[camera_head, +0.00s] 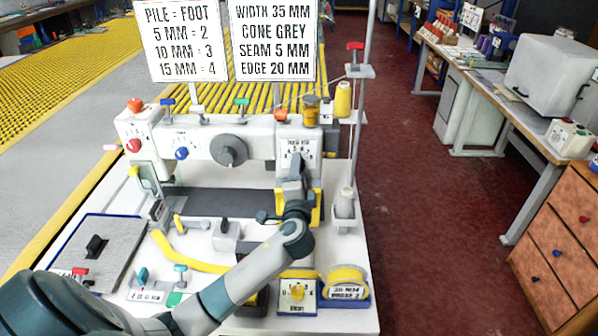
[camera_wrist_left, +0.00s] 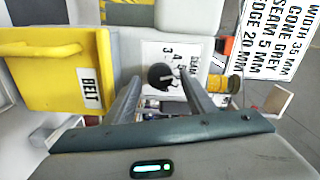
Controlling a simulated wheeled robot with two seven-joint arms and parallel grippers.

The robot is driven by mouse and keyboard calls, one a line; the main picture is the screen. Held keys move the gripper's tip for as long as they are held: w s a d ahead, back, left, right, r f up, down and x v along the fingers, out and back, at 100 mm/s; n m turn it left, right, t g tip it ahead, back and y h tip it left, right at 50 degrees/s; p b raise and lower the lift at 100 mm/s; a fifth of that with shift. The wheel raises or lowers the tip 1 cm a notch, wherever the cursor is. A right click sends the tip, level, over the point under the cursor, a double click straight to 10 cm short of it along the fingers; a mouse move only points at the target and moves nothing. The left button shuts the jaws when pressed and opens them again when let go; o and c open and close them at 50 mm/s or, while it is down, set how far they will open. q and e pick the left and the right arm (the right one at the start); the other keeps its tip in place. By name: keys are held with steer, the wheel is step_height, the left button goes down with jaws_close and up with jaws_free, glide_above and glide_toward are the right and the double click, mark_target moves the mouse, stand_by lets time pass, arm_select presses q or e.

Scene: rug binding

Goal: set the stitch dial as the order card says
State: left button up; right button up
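The white order card (camera_head: 273,40) stands behind the machine and reads WIDTH 35 MM, CONE GREY, SEAM 5 MM, EDGE 20 MM. Part of it shows in the left wrist view (camera_wrist_left: 282,35). The dial plate (camera_head: 299,149) is on the front of the sewing head. In the left wrist view its round black knob (camera_wrist_left: 160,76) has printed numbers around it, partly readable, and a pale pointer mark. My left gripper (camera_wrist_left: 158,80) has its fingers on either side of the knob, with visible gaps. In the head view the gripper (camera_head: 293,188) is just below the plate. My right gripper is out of view.
A yellow BELT cover (camera_wrist_left: 55,70) is beside the dial. A second card (camera_head: 182,40) lists pile and foot values. A grey handwheel (camera_head: 229,150), a blue knob (camera_head: 181,153) and a red knob (camera_head: 134,145) are to the left. A yellow tape roll (camera_head: 346,281) sits front right.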

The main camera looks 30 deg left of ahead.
arm_select(q)
steer(key=b+v, duration=0.5)
steer(key=v, duration=1.2)
steer(key=shift+d, duration=0.2)
steer(key=shift+s+d+f, duration=0.1)
steer(key=shift+s, duration=0.1)
